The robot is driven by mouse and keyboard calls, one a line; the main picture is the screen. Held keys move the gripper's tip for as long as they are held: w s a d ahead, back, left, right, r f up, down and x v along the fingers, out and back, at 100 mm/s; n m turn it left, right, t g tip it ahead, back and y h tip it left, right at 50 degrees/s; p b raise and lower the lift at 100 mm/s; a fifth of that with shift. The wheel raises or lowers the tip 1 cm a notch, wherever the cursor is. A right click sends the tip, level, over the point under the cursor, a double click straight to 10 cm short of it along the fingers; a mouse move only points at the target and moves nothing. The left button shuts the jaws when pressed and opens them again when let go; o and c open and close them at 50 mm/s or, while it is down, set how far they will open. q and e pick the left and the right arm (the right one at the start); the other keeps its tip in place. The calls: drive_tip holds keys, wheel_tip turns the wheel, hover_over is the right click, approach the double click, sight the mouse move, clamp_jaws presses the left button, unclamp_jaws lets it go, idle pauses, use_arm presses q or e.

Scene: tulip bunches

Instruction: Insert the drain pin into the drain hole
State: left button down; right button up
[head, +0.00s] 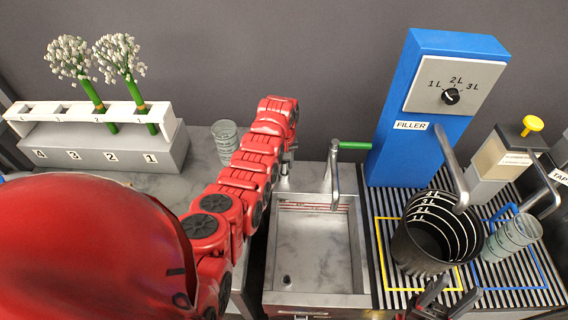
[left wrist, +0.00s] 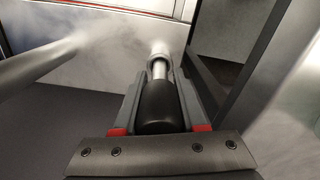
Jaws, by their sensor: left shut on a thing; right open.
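My left gripper (head: 287,160) is over the back left corner of the sink (head: 312,245), at the end of the red arm. In the left wrist view the gripper (left wrist: 158,95) is shut on the black handle of the drain pin (left wrist: 159,105). The pin's silver shaft points away from the gripper and ends in a ring-like metal part; I cannot tell whether this belongs to the pin. A small dark spot, seemingly the drain hole (head: 287,281), shows in the sink floor near the front left. My right gripper (head: 440,303) is open, low in front of the black pot.
A faucet (head: 335,185) with a green lever stands behind the sink. The black pot (head: 436,235) stands below the blue filler (head: 432,110). Glasses stand at far right (head: 510,237) and behind my left arm (head: 225,137). White flowers (head: 70,58) stand in a numbered rack (head: 105,145).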

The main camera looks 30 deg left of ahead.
use_arm(q)
drive_tip(key=shift+r+p, duration=1.15)
drive_tip(key=shift+r, duration=1.1)
drive_tip(key=shift+r, duration=0.1)
drive_tip(key=shift+r+p, duration=0.85)
drive_tip(key=shift+r, duration=1.05)
